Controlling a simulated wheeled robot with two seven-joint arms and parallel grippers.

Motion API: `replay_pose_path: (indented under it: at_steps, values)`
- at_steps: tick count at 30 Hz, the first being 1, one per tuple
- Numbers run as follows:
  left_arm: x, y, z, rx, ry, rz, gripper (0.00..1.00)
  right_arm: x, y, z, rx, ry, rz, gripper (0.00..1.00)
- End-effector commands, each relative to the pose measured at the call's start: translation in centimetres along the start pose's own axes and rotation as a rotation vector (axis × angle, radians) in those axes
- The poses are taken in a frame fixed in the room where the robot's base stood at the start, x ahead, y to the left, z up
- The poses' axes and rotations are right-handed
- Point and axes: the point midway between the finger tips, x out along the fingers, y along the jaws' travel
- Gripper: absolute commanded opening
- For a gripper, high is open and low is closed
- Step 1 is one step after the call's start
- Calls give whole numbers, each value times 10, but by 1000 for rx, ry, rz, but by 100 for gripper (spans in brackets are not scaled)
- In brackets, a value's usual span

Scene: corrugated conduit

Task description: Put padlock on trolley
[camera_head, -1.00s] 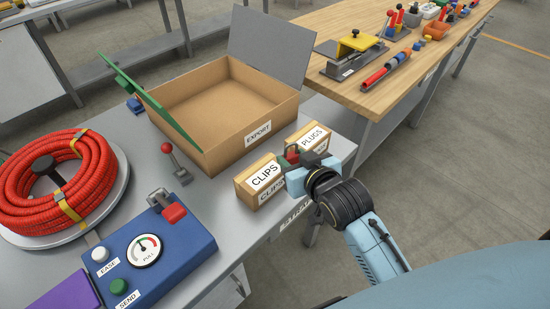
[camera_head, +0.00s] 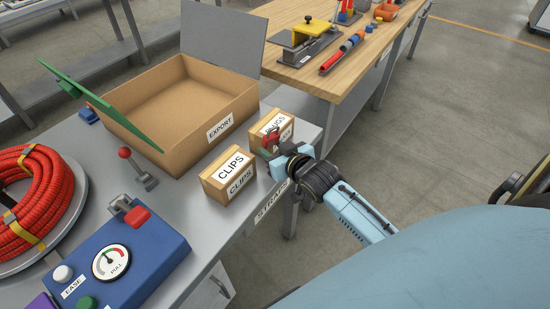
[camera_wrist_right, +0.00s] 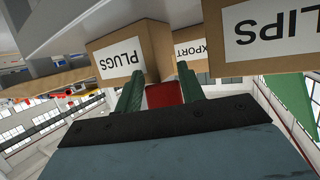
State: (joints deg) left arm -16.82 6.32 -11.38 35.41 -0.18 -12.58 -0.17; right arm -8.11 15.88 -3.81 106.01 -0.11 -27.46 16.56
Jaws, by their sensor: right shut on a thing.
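My right gripper (camera_head: 282,153) has green fingers shut on a small red thing, seemingly the padlock (camera_head: 270,141), beside the PLUGS box at the bench edge. In the right wrist view the red padlock body (camera_wrist_right: 164,95) sits between the two green fingers. Its details are too small and partly hidden to make out. No trolley shows clearly. A dark wheeled thing with a yellowish rim (camera_head: 522,183) is cut off at the right edge, and I cannot tell if it is the trolley. My left gripper is out of view.
The CLIPS box (camera_head: 228,176), PLUGS box (camera_head: 285,126) and open EXPORT carton (camera_head: 195,140) stand close to my right gripper on the grey bench. A blue control box (camera_head: 150,252) and red conduit coil (camera_head: 40,200) are at left. The floor at right is open.

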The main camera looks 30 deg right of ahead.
Motion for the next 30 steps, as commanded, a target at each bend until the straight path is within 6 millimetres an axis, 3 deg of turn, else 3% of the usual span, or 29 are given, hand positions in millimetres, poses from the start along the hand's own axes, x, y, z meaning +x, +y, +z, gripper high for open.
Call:
replay_pose_path:
  at_steps: [1,10,24,30]
  values:
    - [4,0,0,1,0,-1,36,2,-1,31,5,-61,3,0]
    - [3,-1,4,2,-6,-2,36,3,0,27,2,-49,5,1]
    - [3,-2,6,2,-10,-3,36,3,2,23,0,-42,7,61]
    - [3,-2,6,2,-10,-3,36,3,2,23,0,-41,7,61]
